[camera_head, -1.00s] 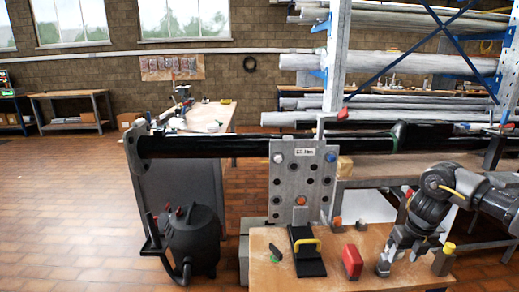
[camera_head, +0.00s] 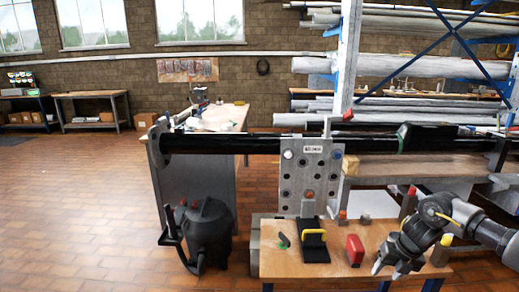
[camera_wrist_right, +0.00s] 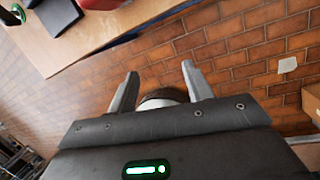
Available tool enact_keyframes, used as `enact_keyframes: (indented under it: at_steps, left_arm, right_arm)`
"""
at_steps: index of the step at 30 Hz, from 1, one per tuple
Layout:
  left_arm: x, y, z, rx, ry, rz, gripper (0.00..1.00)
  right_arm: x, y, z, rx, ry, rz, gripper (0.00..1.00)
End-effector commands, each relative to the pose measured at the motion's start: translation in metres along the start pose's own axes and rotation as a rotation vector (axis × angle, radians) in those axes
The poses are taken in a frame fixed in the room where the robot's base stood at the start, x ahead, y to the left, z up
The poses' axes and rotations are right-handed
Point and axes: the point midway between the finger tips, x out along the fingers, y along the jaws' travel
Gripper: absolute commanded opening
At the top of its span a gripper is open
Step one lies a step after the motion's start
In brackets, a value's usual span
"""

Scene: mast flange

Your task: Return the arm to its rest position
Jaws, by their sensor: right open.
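My right gripper (camera_head: 391,270) is at the right front of the wooden worktable (camera_head: 330,267) in the head view, fingers pointing down. It also shows in the right wrist view (camera_wrist_right: 157,82), with its two fingers apart and no object held between them. A round, pale and dark thing shows behind the fingers there; I cannot tell what it is. The flange plate (camera_head: 308,180), grey with holes and coloured plugs, stands upright at the black mast tube (camera_head: 240,143). My left gripper is not in view.
On the worktable are a black block with a yellow handle (camera_head: 313,243), a red case (camera_head: 355,250) and a yellow-topped post (camera_head: 442,250). A black vacuum cleaner (camera_head: 208,234) stands on the floor to the left. Pipe racks fill the back right.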

Motion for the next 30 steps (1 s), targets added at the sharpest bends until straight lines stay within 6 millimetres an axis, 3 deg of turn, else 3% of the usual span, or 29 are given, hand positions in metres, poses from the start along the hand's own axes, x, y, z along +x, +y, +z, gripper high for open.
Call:
enact_keyframes:
  at_steps: [5, 10, 13, 16, 20, 24, 30]
  left_arm:
    - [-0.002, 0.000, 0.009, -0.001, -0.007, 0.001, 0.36]
    - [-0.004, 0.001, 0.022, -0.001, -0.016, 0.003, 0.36]
    - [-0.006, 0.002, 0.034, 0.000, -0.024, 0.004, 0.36]
    - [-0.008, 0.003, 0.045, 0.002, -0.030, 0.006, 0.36]
    - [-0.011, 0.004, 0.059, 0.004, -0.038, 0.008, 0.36]
    - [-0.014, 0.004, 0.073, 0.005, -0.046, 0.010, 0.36]
    - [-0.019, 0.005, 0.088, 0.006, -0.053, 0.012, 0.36]
  right_arm:
    - [0.050, 0.043, -0.008, 0.142, 0.009, 0.119, 0.50]
    - [0.115, 0.087, -0.029, 0.403, 0.036, 0.271, 0.50]
    - [0.166, 0.108, -0.057, 0.663, 0.067, 0.369, 0.50]
    - [0.219, 0.112, -0.096, 0.969, 0.101, 0.431, 0.50]
    - [0.284, 0.089, -0.169, 1.403, 0.124, 0.437, 0.50]
    - [0.334, 0.045, -0.261, 1.803, 0.105, 0.366, 0.50]
    - [0.368, -0.022, -0.406, 2.240, 0.015, 0.187, 0.50]
